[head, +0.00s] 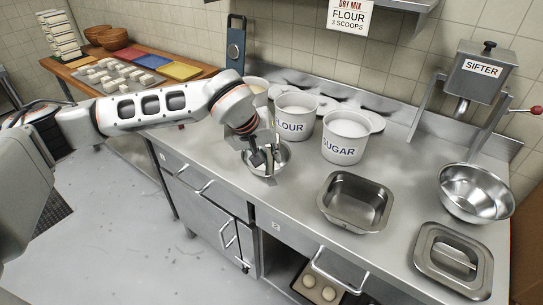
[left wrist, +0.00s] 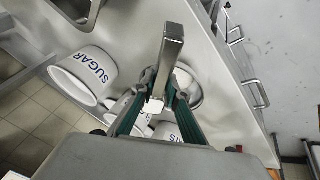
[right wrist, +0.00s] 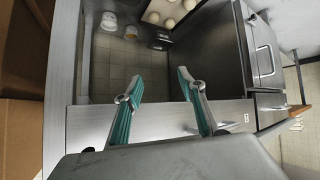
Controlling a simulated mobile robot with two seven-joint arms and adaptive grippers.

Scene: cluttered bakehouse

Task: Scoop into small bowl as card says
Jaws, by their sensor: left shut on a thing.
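The card (head: 349,16) on the wall reads dry mix, flour, 3 scoops. The white flour tub (head: 294,127) and sugar tub (head: 342,150) stand on the steel counter with pale powder inside. The small metal bowl (head: 282,163) sits in front of the flour tub. My left gripper (head: 265,155) is over the bowl, shut on a metal handle, apparently the scoop (left wrist: 172,50). The scoop's head and contents cannot be made out clearly. The bowl partly shows behind the fingers in the left wrist view (left wrist: 192,88). My right gripper (right wrist: 162,92) is open and empty, facing a cabinet opening.
A square steel pan (head: 355,202), a large steel bowl (head: 477,192), a steel lid (head: 452,262) and the sifter (head: 480,75) occupy the counter's right. Another tub (head: 259,87) is partly hidden behind my left arm. Dough balls lie on a tray (head: 318,285) below the counter.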

